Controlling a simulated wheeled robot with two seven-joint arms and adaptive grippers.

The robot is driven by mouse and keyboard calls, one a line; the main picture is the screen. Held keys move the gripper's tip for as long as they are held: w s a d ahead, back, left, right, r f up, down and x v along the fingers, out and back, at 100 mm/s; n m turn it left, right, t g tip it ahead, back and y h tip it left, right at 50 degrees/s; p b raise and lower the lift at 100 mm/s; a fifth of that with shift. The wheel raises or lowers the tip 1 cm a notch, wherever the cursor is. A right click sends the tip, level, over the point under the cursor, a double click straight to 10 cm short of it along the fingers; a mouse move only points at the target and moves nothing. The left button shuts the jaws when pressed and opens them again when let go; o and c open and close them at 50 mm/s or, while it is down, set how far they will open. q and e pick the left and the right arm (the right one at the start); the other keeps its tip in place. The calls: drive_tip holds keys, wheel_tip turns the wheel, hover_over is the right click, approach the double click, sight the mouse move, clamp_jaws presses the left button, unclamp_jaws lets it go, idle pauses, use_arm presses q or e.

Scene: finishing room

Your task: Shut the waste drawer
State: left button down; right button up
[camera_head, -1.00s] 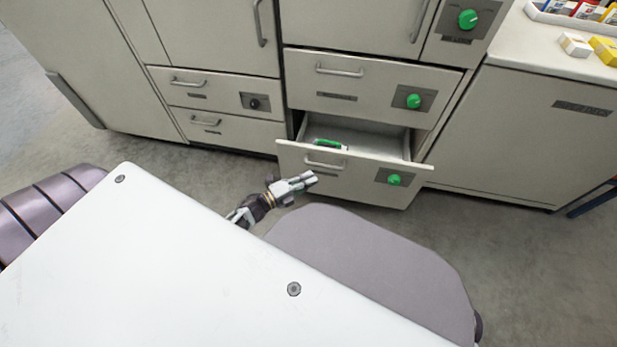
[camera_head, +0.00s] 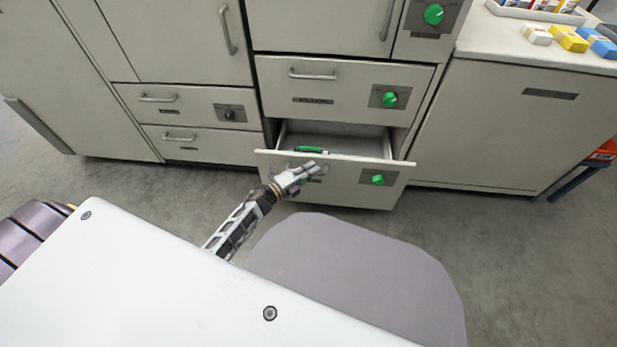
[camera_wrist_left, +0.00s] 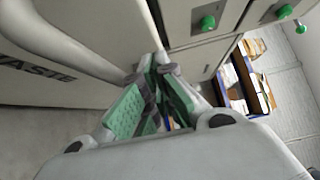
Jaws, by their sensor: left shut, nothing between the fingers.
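The waste drawer (camera_head: 345,186) is the lower drawer of the middle cabinet, and it stands pulled out. A green object (camera_head: 310,149) lies inside it at the left. Its front has a green knob (camera_head: 377,180) at the right; my left gripper partly covers its handle. My left gripper (camera_head: 318,168) is shut and empty, in front of the drawer's handle area; I cannot tell if it touches. In the left wrist view the fingers (camera_wrist_left: 155,75) come together beside the drawer front (camera_wrist_left: 50,75), which carries the word WASTE. My right gripper is not in view.
Above is a shut drawer (camera_head: 340,85) with a green knob. Shut drawers (camera_head: 195,110) stand to the left. A counter (camera_head: 520,45) with small boxes and a blue stand with an orange item (camera_head: 603,150) are at the right. Grey floor is clear in front.

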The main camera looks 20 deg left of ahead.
use_arm(q)
drive_tip(key=shift+w+a, duration=0.2)
drive_tip(key=shift+w, duration=0.5)
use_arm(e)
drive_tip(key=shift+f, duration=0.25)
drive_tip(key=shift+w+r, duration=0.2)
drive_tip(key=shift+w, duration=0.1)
use_arm(q)
drive_tip(key=shift+w, duration=0.1)
